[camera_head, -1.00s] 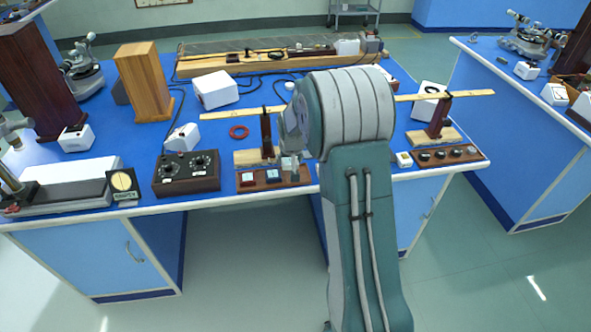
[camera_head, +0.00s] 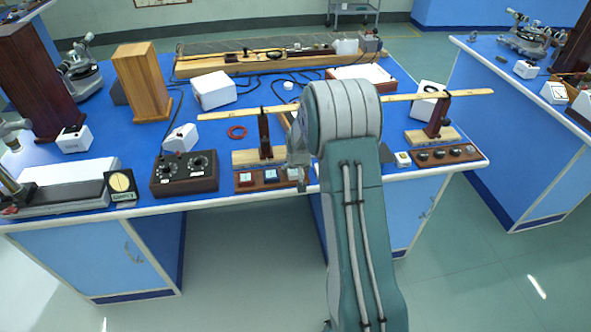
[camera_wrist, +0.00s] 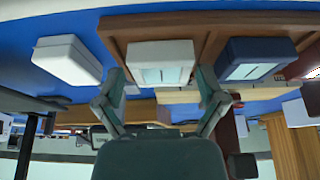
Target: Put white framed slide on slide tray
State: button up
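The brown slide tray (camera_head: 258,184) lies at the front edge of the bench, left of my arm. A red slide (camera_head: 246,178) and a blue slide (camera_head: 270,175) sit on it. The white framed slide (camera_head: 293,174) is at its right end, partly hidden by my gripper (camera_head: 299,166). In the wrist view the white framed slide (camera_wrist: 160,62) rests on the tray (camera_wrist: 150,25), beside the blue slide (camera_wrist: 248,57). My gripper (camera_wrist: 160,80) is open; its fingers stand apart on either side of the white slide, and a gap shows.
A white block (camera_wrist: 68,60) lies on the blue top beside the tray. A black control box (camera_head: 186,172) stands left of the tray. A wooden stand (camera_head: 258,157) with a long ruler (camera_head: 240,112) is behind it.

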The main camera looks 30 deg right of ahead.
jog(key=shift+r, duration=0.1)
dwell(0.3)
jog(key=s+a+r, duration=0.4)
jog(key=s+r, duration=0.1)
jog(key=r, duration=0.3)
jog(key=s+a+r+n, duration=0.1)
jog(key=s+a+r, duration=0.2)
jog(key=s+r, duration=0.4)
jog(key=s+a+r, duration=0.4)
jog(key=r, duration=0.5)
jog(key=s+a+r+n, duration=0.1)
jog(key=s+a, duration=0.2)
jog(key=s, duration=0.6)
jog(key=s+a+r+n+t+y, duration=0.1)
jog(key=s+a+r, duration=0.1)
jog(key=s, duration=0.7)
jog(key=shift+a, duration=0.5)
